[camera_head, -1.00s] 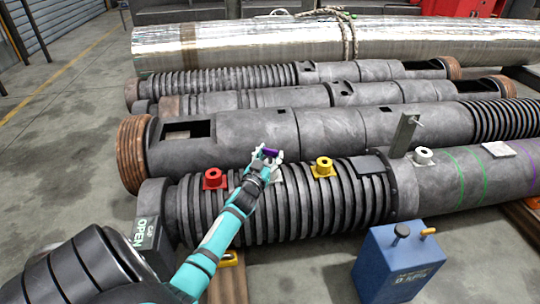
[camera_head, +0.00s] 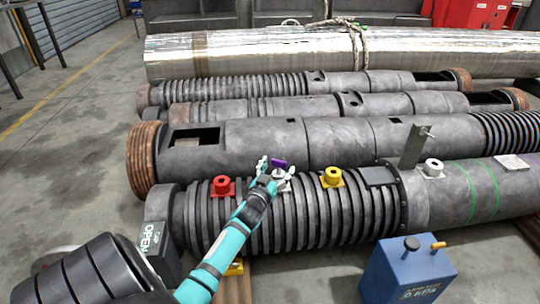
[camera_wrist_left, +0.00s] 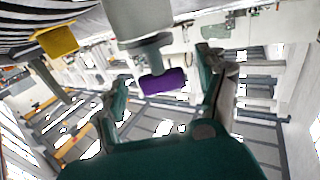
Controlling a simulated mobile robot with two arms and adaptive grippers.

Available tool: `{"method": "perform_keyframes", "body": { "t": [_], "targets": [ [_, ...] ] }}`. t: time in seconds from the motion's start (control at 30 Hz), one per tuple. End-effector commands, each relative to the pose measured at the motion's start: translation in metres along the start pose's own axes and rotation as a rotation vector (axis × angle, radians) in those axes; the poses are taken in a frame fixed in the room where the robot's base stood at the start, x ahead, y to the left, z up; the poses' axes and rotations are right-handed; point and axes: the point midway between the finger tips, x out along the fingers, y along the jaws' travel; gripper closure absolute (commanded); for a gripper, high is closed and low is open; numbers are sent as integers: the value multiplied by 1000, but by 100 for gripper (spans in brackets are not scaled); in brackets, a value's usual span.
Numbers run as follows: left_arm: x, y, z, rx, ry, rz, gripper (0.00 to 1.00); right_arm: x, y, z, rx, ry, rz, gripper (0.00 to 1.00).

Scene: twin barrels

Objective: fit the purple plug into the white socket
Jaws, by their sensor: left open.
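The purple plug (camera_head: 279,163) is at the white socket (camera_head: 285,184) on the ribbed barrel, between the red and yellow sockets. In the left wrist view the plug's purple end (camera_wrist_left: 163,80) is joined to a grey stem that runs to the pale socket body (camera_wrist_left: 138,18). I cannot tell how deep the stem sits. My left gripper (camera_head: 272,169) is open, and its fingers (camera_wrist_left: 163,90) stand on either side of the purple end with gaps. The arm and fingers partly hide the socket in the head view. My right gripper is not in view.
A red socket (camera_head: 222,187) and a yellow socket (camera_head: 331,177) flank the place on the ribbed barrel (camera_head: 310,222). Another pale socket (camera_head: 433,168) and an upright metal plate (camera_head: 412,146) stand farther right. A blue box (camera_head: 405,272) is on the floor in front.

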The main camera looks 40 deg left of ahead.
Motion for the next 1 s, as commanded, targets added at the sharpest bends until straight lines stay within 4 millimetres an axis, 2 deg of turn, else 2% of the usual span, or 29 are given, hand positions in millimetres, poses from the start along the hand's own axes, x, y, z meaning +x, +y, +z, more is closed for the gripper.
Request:
{"method": "perform_keyframes", "body": {
  "t": [0.3, 0.5, 0.67, 1.0],
  "targets": [
    [-68, 0, 1, 0, -3, -1, 25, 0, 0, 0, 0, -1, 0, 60],
    [-96, 0, 0, -1, -1, 0, 25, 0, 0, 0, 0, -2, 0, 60],
    [-104, 0, 0, 0, 1, 0, 25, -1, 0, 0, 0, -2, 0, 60],
    [-104, 0, 0, 0, 0, 0, 25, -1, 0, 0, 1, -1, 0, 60]
  ]
}}
